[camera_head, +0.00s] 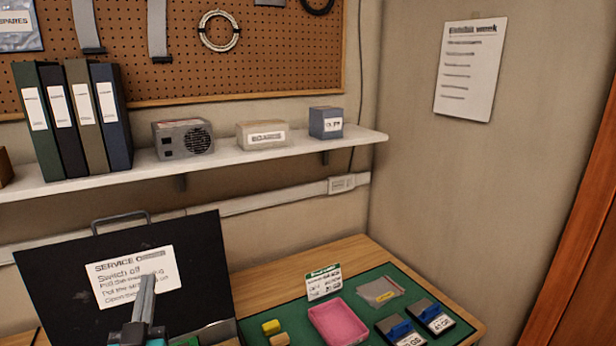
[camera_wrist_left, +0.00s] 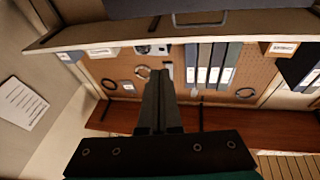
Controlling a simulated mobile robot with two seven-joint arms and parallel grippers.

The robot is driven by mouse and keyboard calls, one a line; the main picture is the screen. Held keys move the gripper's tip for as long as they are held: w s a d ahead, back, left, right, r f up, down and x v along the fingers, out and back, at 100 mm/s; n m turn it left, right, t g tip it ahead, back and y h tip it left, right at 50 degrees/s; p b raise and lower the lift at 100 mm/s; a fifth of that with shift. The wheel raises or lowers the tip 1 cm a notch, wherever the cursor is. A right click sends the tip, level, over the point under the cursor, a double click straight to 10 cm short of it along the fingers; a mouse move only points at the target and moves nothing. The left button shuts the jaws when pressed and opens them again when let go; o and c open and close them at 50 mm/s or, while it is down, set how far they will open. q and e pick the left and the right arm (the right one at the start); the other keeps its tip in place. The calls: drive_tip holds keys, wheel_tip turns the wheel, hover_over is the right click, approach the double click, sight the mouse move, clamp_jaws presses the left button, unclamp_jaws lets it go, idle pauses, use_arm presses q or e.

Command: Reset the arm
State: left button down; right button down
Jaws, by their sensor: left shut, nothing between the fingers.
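My left gripper (camera_head: 148,279) rises from the bottom left of the head view, its fingers pointing up and shut with nothing between them. It is in front of the black panel (camera_head: 60,285), overlapping the lower part of the white service card (camera_head: 110,272) on it. I cannot tell how far it is from the card. In the left wrist view the gripper's two dark fingers (camera_wrist_left: 160,72) lie together at the centre, with the pegboard (camera_wrist_left: 215,92) and shelf beyond. My right gripper is in neither view.
A green mat (camera_head: 455,338) on the wooden table holds a pink tray (camera_head: 338,322), a yellow block (camera_head: 271,327) and dark drives with blue parts (camera_head: 430,316). A wall shelf (camera_head: 250,150) with binders and boxes runs above. An orange-brown door edge (camera_head: 575,255) is at right.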

use_arm(q)
drive_tip(key=s+d+f+m+g+h, duration=0.3)
drive_tip(key=s+d+f+g+h, duration=0.1)
drive_tip(key=d+f, duration=0.25)
drive_tip(key=s+d+f+m+g+h, duration=0.3)
drive_tip(key=s+d+f+g+h, duration=0.15)
drive_tip(key=d+f, duration=0.2)
drive_tip(key=s+d+f+n+g+y, duration=0.1)
drive_tip(key=s+f+g, duration=0.25)
drive_tip(key=s, duration=0.55)
drive_tip(key=s+d+f+g+y, duration=0.1)
drive_tip(key=s+f+g, duration=0.1)
drive_tip(key=s+g, duration=0.45)
drive_tip(key=s+f+b, duration=0.2)
drive_tip(key=f+b, duration=0.3)
drive_tip(key=f, duration=1.1)
drive_tip(key=s+f+b, duration=0.2)
drive_tip(key=f+b, duration=0.2)
drive_tip(key=f, duration=1.2)
drive_tip(key=s+a+f+b, duration=0.1)
drive_tip(key=s+f+b, duration=0.3)
drive_tip(key=s+f, duration=0.3)
drive_tip(key=s+a+f+b, duration=0.2)
drive_tip(key=s+f+b, duration=0.3)
drive_tip(key=f, duration=0.9)
drive_tip(key=s+g, duration=0.1)
drive_tip(key=s, duration=0.2)
drive_tip(key=shift+s+f, duration=0.25)
drive_tip(key=shift+s, duration=0.05)
